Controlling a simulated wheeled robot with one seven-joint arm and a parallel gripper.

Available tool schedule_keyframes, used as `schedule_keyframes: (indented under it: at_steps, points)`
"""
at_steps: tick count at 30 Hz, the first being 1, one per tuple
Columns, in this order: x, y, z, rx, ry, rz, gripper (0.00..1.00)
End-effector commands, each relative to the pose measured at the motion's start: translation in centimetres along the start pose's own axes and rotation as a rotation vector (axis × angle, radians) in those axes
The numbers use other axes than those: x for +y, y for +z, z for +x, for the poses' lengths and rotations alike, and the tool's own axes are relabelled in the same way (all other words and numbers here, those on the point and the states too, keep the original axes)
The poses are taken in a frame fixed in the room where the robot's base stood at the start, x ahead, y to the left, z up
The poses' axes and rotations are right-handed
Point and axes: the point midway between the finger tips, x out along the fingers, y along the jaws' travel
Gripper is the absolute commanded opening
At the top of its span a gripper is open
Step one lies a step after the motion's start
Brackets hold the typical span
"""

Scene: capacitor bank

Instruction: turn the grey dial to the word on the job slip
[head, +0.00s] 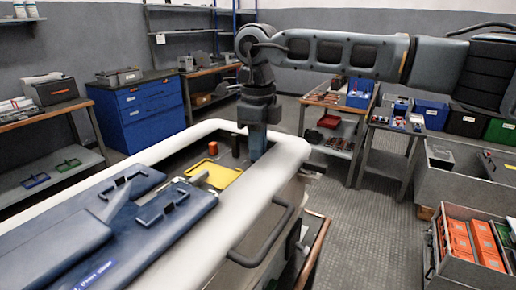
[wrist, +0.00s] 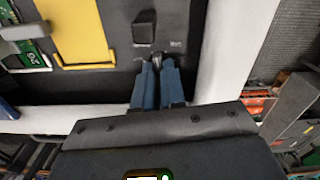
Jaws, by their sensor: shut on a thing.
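My gripper (wrist: 157,66) points down at the dark panel inside the white-rimmed bay, and its blue fingers are closed together. In the head view my gripper (head: 257,150) stands at the far right corner of the bay. Between the fingertips is a small grey piece, the grey dial (wrist: 157,58), mostly hidden by the fingers. Small pale marks (wrist: 176,44) beside it are too small to read. I cannot make out a job slip in either view.
A black block (wrist: 145,27) stands just beyond the fingertips. The white rim (head: 285,155) runs close along the right. A blue panel (head: 120,225) covers the near left.

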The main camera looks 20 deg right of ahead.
Motion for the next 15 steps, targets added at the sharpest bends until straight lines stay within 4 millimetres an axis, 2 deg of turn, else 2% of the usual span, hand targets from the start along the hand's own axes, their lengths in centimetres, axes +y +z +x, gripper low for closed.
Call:
schedule_keyframes:
  at_steps: [15]
  points:
    - [0.12,0.06,-0.05,-0.002,-0.004,0.491,0.0]
